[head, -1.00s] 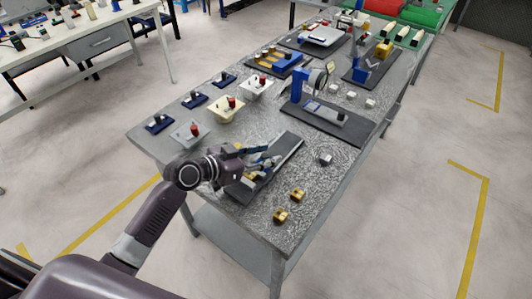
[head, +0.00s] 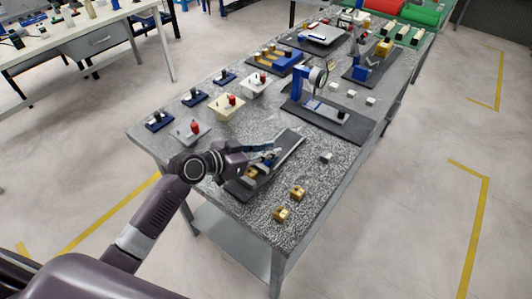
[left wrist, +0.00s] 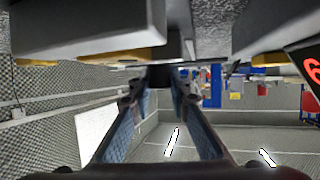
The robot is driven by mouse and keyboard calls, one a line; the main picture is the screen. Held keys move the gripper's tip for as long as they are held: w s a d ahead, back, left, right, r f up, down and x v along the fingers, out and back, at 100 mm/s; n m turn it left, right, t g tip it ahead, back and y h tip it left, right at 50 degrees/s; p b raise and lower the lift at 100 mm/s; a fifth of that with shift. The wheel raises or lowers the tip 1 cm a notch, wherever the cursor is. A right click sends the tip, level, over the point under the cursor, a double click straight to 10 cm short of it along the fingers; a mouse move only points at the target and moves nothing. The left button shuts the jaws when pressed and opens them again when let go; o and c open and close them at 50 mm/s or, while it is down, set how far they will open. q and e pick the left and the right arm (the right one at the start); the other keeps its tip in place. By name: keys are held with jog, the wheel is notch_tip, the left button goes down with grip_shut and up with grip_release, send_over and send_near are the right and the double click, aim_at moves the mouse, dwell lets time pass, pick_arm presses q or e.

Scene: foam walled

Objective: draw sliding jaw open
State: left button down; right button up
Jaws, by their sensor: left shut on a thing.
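A small vise with a long dark grey base (head: 290,147) lies at the near end of the speckled table. A gold-coloured part of the vise (head: 250,172) shows at its near end. In the left wrist view the fingers (left wrist: 162,78) close on a small dark piece of the sliding jaw. Grey blocks of the vise (left wrist: 90,28) stand above the fingers, with gold strips under them. The gripper and arm hide part of the vise. My right gripper is out of view.
Two gold blocks (head: 289,204) and a small grey block (head: 326,157) lie right of the vise. A grey block with a red knob (head: 192,132) stands to the left. A blue stand on a dark plate (head: 330,118) is beyond. The table's right edge is near.

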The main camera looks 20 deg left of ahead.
pick_arm(q)
jog(key=shift+w+d, duration=0.2)
jog(key=shift+w, duration=0.4)
jog(key=shift+w+d, duration=0.2)
jog(key=shift+w, duration=0.35)
jog(key=c, duration=1.8)
grip_release()
jog(key=shift+o, duration=0.2)
jog(key=shift+s+a+r, duration=0.15)
jog(key=shift+s+a, duration=0.25)
jog(key=shift+s, duration=0.05)
jog(key=v, duration=1.1)
